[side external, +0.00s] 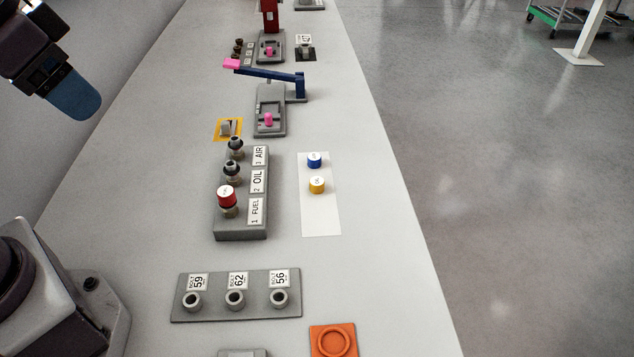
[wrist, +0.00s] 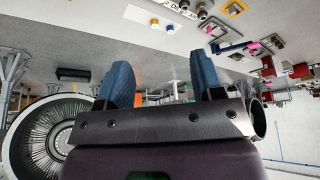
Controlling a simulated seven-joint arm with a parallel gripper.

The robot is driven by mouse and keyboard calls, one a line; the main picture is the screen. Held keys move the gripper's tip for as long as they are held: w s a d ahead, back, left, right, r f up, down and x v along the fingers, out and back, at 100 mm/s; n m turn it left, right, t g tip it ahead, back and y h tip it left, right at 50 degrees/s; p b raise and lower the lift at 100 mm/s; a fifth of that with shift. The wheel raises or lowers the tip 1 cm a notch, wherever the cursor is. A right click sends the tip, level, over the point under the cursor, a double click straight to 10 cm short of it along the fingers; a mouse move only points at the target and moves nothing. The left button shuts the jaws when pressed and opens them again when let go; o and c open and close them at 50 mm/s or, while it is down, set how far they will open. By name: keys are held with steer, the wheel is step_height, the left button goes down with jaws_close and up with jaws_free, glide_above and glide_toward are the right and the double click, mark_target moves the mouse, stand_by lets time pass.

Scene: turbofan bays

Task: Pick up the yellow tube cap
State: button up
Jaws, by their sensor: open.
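The yellow tube cap (side external: 317,185) stands on a white mat (side external: 320,222) on the table, just in front of a blue cap (side external: 314,160) in the side view. In the wrist view the yellow cap (wrist: 170,29) and the blue cap (wrist: 154,23) show small near the top. My gripper (wrist: 162,80) is open and empty, with two blue fingers spread apart. In the side view my gripper (side external: 75,98) is at the upper left, raised and well away from the yellow cap; only one blue finger is clear there.
A grey block (side external: 240,222) with fuel, oil and air tubes stands left of the mat; a red cap (side external: 226,196) sits on the fuel tube. A bolt plate (side external: 236,310) and an orange tray (side external: 333,341) are nearer. A blue lever (side external: 268,76) stands behind. Table right of the mat is clear.

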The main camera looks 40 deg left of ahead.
steer(key=w+d+f+g, duration=0.4)
steer(key=w+f, duration=0.3)
steer(key=w, duration=0.3)
steer(key=n+t+y, duration=0.2)
steer(key=n+t, duration=0.1)
steer(key=n, duration=0.3)
glide_toward(317, 181)
steer(key=shift+n, duration=0.3)
steer(key=x, duration=0.4)
steer(key=shift+d+f, duration=0.1)
steer(key=shift+d, duration=0.25)
steer(key=shift+a+x, duration=0.2)
steer(key=shift+x, duration=1.15)
steer(key=shift+a+x, duration=0.15)
steer(key=shift+x, duration=1.15)
steer(key=shift+c, duration=0.2)
steer(key=c, duration=0.9)
